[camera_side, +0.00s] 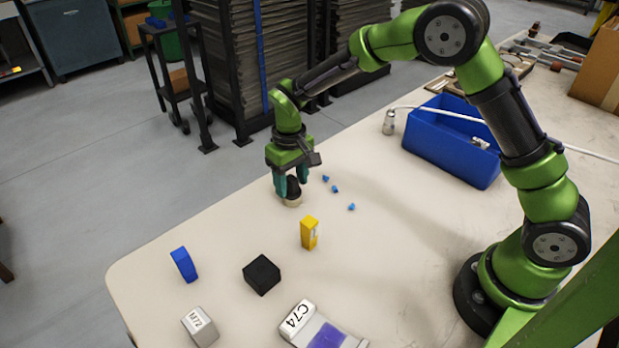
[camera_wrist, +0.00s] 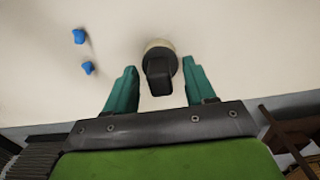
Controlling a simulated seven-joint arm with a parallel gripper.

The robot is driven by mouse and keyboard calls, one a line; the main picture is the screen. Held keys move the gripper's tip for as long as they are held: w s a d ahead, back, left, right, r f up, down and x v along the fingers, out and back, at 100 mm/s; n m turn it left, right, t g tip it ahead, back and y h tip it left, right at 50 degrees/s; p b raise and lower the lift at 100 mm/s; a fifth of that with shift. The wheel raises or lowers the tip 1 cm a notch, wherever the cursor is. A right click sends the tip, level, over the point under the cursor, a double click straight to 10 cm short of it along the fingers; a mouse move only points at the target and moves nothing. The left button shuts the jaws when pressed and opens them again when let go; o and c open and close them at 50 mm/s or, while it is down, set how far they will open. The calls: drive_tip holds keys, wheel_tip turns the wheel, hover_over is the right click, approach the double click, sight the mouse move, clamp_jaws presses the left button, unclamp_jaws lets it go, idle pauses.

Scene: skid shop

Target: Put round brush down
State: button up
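The round brush has a black handle and a pale round bristle base (camera_side: 292,200). It stands upright on the table near the far edge. My gripper (camera_side: 291,183) is right above it, with its teal fingers on either side of the black handle. In the wrist view, the brush (camera_wrist: 159,68) sits between the tips of my gripper (camera_wrist: 160,72), with a visible gap on both sides. The gripper is open and holds nothing.
Several small blue pieces (camera_side: 335,189) lie just right of the brush. A blue bin (camera_side: 450,150) stands right, near a white cable.

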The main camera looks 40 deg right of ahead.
sight(291, 178)
wheel_tip(291, 178, up, 12)
drive_tip(key=s+d+r+m+t+y, duration=0.2)
drive_tip(key=s+d+r+t, duration=0.15)
drive_tip(key=s+r, duration=0.6)
drive_tip(key=s+d+m+t, duration=0.2)
drive_tip(key=s+d+t, duration=0.1)
drive_tip(key=s, duration=1)
drive_tip(key=shift+f+t, duration=0.35)
drive_tip(key=shift+f, duration=0.05)
